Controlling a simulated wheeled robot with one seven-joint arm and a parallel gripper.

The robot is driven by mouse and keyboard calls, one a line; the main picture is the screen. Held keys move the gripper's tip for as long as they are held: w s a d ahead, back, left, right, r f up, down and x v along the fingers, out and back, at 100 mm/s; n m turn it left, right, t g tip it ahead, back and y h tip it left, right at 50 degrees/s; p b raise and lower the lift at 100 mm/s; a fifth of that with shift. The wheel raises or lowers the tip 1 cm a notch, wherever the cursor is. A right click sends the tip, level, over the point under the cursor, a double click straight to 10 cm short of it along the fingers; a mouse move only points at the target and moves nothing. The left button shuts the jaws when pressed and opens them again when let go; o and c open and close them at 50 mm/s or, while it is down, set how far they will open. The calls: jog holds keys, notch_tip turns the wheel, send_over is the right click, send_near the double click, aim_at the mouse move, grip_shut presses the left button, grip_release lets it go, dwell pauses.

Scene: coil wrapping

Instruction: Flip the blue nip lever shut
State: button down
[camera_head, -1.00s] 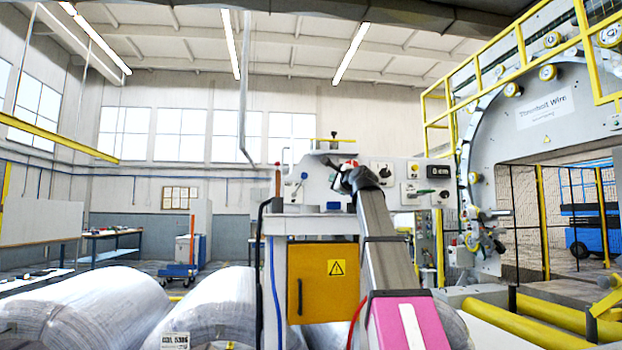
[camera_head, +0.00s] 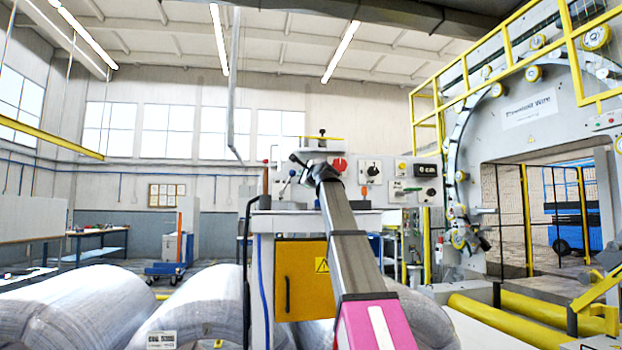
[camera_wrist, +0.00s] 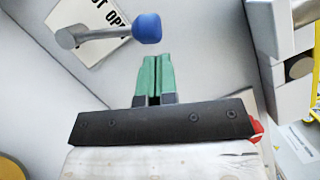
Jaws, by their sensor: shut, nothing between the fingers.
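The nip lever shows at the top of the wrist view, with a blue ball knob (camera_wrist: 147,28) on a grey metal rod (camera_wrist: 95,35). The rod lies roughly sideways in front of a white label, with the knob at its right end. My gripper (camera_wrist: 157,58) has green fingers pressed together and empty. In the wrist view its tips are just below and slightly right of the knob, with a small visible gap; depth is hard to judge. In the head view my gripper (camera_head: 298,159) is at the left part of the machine's control panel, with the fingers too small to read.
A red knob (camera_head: 339,165) and a black switch (camera_head: 372,170) sit on the panel right of my gripper. A yellow cabinet door (camera_head: 305,280) is below. Wrapped coils (camera_head: 85,305) lie at the left. A grey block (camera_wrist: 292,70) stands right of my fingers in the wrist view.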

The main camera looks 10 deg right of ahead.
jog(key=shift+w+a+r, duration=0.2)
jog(key=shift+w+a, duration=0.05)
jog(key=shift+a, duration=0.25)
jog(key=shift+a+r+n, duration=0.2)
jog(key=shift+n, duration=0.2)
jog(key=shift+a+r, duration=0.1)
jog(key=a+r+n+g, duration=0.2)
jog(key=a+n, duration=0.5)
jog(key=a, duration=0.1)
jog(key=shift+a+n+g+h, duration=0.35)
jog(key=shift+n+g+h, duration=0.05)
dwell(0.3)
jog(key=shift+a+f, duration=0.1)
dwell(0.5)
